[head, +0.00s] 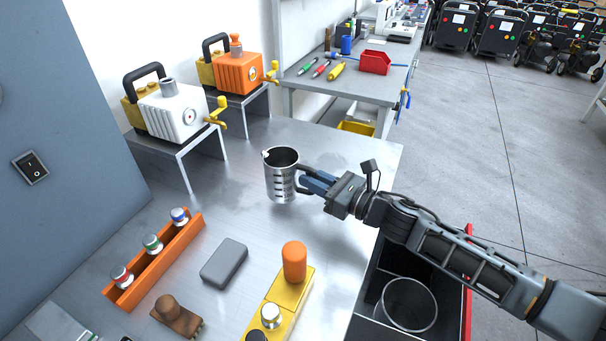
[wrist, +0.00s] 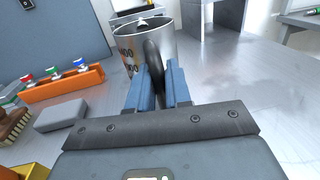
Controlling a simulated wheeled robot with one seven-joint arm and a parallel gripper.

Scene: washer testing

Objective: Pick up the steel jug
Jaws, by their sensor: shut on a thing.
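The steel jug (head: 281,177) is a shiny metal cup with dark markings on its side and a handle facing my gripper. It stands upright in the head view; I cannot tell whether its base touches the metal table (head: 222,205). My gripper (head: 308,184) reaches in from the right and is shut on the jug's handle. In the wrist view the blue fingers (wrist: 163,88) sit on either side of the dark handle, with the jug (wrist: 146,46) just beyond. The jug's far side is hidden there.
A white pump (head: 178,113) and an orange pump (head: 238,73) stand on low metal stands behind. An orange rack (head: 155,262) with capped bottles, a grey block (head: 224,262) and a yellow holder (head: 290,300) lie nearer. A bin (head: 407,303) is beyond the table's right edge.

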